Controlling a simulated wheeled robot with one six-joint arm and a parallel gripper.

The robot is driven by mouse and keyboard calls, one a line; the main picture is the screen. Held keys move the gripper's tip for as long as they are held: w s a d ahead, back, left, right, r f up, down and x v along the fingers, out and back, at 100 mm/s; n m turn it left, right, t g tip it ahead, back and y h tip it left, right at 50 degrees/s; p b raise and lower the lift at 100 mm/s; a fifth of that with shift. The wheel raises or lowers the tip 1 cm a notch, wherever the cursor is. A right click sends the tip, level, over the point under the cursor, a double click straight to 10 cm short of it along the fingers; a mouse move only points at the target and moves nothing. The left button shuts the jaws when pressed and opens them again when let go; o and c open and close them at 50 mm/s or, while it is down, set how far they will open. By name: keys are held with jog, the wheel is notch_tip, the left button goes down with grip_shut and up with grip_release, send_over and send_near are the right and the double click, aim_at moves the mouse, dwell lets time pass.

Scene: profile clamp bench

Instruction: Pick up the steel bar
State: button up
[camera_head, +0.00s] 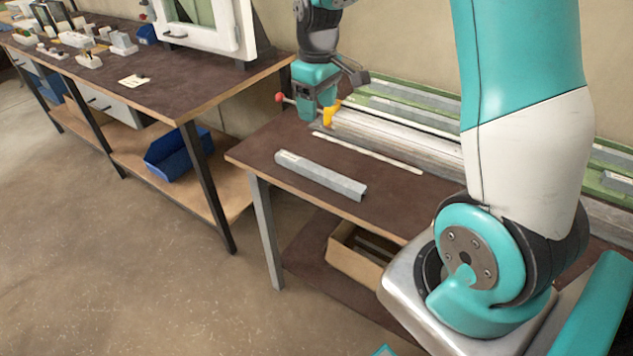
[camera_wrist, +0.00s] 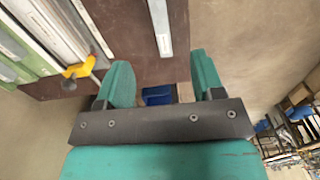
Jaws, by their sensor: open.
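The steel bar (camera_head: 320,175) is a grey bar with a small pale label near its left end, lying on the brown bench top. In the wrist view the bar (camera_wrist: 160,24) shows at the top, its labelled end nearest the fingers. My gripper (camera_wrist: 165,80) is open and empty, with two teal fingers wide apart. In the head view my gripper (camera_head: 316,88) is above the back left of the bench, beyond the bar and apart from it.
A green profile clamp bed (camera_head: 400,106) with a yellow part (camera_head: 330,116) lies along the bench's back. A thin pale strip (camera_head: 367,152) lies between it and the bar. An open box (camera_head: 360,254) is on the lower shelf. Another workbench (camera_head: 190,95) stands left, across a gap.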

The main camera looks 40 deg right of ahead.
aim_at(318, 169)
jog(key=f+p, duration=0.1)
jog(key=f, duration=0.7)
jog(key=f+p, duration=0.1)
jog(key=f, duration=0.8)
jog(key=shift+d+f+p, duration=0.2)
jog(key=shift+f+p, duration=0.1)
jog(key=shift+p, duration=0.05)
jog(key=shift+c, duration=0.3)
grip_shut()
